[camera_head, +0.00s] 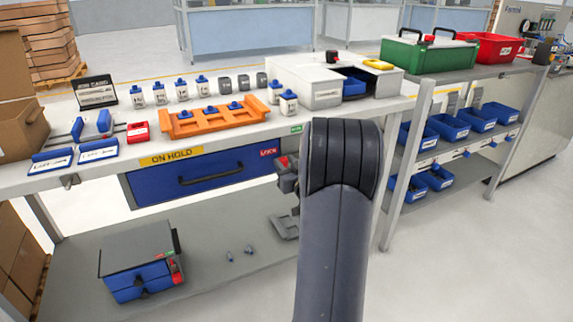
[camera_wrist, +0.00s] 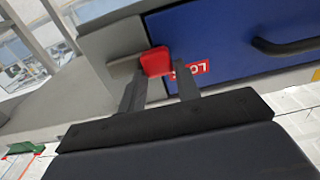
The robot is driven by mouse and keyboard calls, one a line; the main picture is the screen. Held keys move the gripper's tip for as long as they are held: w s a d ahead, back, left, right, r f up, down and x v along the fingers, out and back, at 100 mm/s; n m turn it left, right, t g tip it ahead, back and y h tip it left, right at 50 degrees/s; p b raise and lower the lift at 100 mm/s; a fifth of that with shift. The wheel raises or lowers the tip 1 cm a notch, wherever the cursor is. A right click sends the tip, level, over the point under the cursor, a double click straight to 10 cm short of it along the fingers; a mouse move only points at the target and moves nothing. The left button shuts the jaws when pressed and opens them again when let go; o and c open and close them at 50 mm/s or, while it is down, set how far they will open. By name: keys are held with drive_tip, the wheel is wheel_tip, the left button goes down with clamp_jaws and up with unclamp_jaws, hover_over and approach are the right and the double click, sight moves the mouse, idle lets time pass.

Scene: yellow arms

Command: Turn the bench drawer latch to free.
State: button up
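The blue bench drawer (camera_head: 165,185) is closed under the bench top, with a dark bar handle (camera_head: 211,174). It also shows in the wrist view (camera_wrist: 225,40). The red latch (camera_wrist: 155,61) sits at the drawer's edge beside a red label (camera_wrist: 196,69) beginning "LO", partly covered by a finger. My gripper (camera_wrist: 160,80) is open, one finger on each side of the latch, with a visible gap on the label side. Contact on the other side is unclear. In the head view my arm hides most of the gripper (camera_head: 286,176).
The bench top (camera_head: 120,165) carries an orange rack (camera_head: 215,118), several small bottles and blue parts. A lower shelf (camera_head: 215,262) holds a grey-topped box (camera_head: 140,262). A shelf unit with blue bins (camera_head: 447,127) stands to the right. The floor at the lower right is clear.

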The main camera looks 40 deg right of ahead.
clamp_jaws()
